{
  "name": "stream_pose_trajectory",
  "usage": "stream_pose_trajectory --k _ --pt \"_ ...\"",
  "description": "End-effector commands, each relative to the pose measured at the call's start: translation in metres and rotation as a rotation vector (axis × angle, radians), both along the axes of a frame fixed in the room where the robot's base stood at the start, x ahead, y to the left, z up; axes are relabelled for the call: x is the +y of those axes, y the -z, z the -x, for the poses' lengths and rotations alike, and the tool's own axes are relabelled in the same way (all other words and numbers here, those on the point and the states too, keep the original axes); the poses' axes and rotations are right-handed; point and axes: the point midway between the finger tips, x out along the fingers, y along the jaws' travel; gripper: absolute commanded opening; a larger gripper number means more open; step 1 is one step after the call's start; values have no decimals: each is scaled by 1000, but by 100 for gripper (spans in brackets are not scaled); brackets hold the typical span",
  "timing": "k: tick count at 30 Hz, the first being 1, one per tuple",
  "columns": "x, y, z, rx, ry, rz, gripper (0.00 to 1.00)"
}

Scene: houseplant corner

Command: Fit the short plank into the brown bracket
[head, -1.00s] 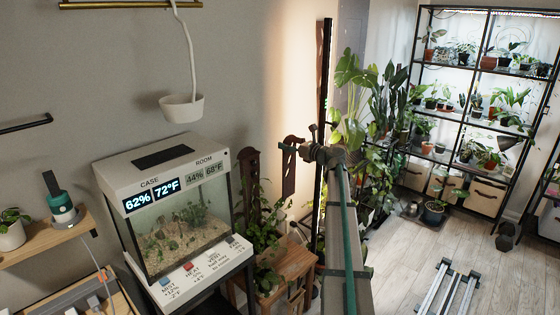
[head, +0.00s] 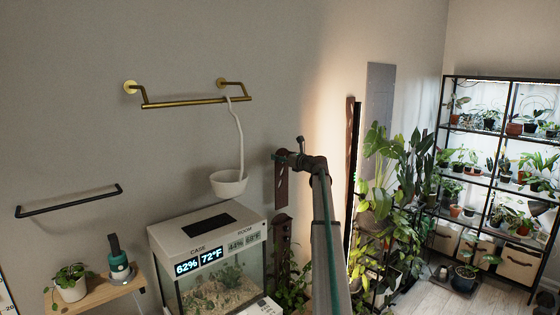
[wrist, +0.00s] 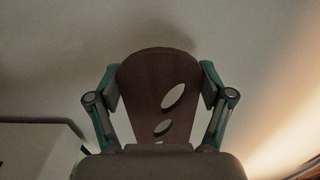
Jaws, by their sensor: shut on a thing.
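The short plank (head: 282,184) is dark brown and hangs upright from my gripper (head: 284,155) in front of the bare wall. In the wrist view the plank (wrist: 150,72) has a rounded end and oval holes. The teal-and-grey fingers of my gripper (wrist: 160,92) are shut on its two sides. Another dark brown upright piece with holes (head: 282,235) stands below the held plank in the head view, with a gap between them. I cannot pick out the brown bracket with certainty.
The glass case (head: 205,225) stands left below my gripper. A white hanging pot (head: 229,184) hangs from a brass rail (head: 195,102) to the left. A tall dark strip (head: 351,130) and leafy plants (head: 385,190) are to the right. The wall above is clear.

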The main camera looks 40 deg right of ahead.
Motion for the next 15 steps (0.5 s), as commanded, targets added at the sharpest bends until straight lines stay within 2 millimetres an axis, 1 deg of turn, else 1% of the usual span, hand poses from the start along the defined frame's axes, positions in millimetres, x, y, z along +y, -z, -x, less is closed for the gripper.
stream_pose_trajectory --k 8,15 --pt "0 9 1 -1 3 0 20" --pt "0 21 0 -1 3 -1 20"
